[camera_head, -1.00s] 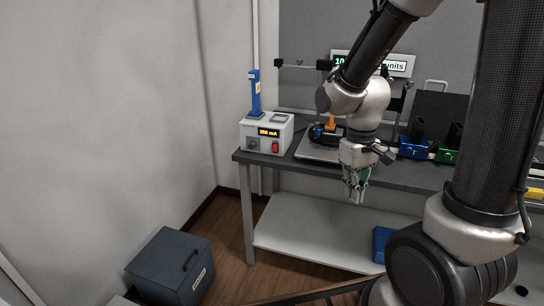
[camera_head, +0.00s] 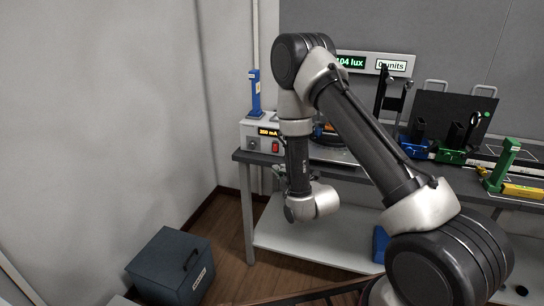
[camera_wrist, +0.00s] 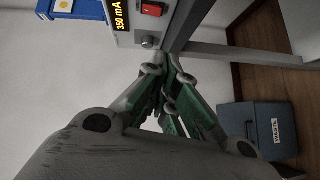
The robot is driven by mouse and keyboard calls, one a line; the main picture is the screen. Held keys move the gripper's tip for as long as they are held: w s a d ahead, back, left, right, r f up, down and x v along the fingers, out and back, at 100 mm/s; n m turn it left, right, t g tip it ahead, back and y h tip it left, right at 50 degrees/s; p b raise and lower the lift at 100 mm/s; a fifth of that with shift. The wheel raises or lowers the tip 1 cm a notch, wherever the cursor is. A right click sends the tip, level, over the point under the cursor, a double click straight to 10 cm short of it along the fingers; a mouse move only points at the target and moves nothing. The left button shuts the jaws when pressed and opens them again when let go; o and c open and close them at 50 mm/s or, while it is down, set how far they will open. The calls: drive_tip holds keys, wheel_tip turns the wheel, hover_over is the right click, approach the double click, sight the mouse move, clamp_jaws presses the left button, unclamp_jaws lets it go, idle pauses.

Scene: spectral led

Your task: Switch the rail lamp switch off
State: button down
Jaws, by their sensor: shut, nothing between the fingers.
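The red rocker switch (camera_head: 275,146) sits on the front of a white control box (camera_head: 248,132) at the left end of the bench. In the wrist view the red switch (camera_wrist: 152,9) is at the top edge, beside a lit display (camera_wrist: 121,15) reading 350 mA, with a round grey knob (camera_wrist: 148,42) close by. Which rocker side is pressed is too small to tell. My gripper (camera_wrist: 170,65) is shut and empty, its green-padded fingers pointing toward the box below the knob. Contact cannot be told. In the head view my arm mostly hides the gripper.
A blue post (camera_head: 254,95) stands behind the box. The lux display (camera_head: 352,62) reads 104 lux. Blue (camera_head: 414,148) and green (camera_head: 450,152) holders stand further right on the bench. A dark waste bin (camera_head: 170,266) stands on the floor at left.

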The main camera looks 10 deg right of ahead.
sight(272, 162)
drive_tip(key=shift+n, duration=0.4)
drive_tip(key=shift+w+d+r+x, duration=0.15)
drive_tip(key=shift+d+x, duration=0.3)
drive_tip(key=shift+x, duration=1.7)
drive_tip(key=shift+w+d+r+x, duration=0.1)
drive_tip(key=shift+d+x, duration=0.3)
drive_tip(key=shift+x, duration=1.8)
drive_tip(key=shift+w+d+r+x, duration=0.15)
drive_tip(key=shift+d+x, duration=0.3)
drive_tip(key=shift+x, duration=1.7)
drive_tip(key=shift+w+d+f+n+t, duration=0.35)
drive_tip(key=shift+f+n+t, duration=0.1)
drive_tip(key=shift+t, duration=0.15)
drive_tip(key=shift+w+f, duration=0.15)
drive_tip(key=shift+d, duration=0.1)
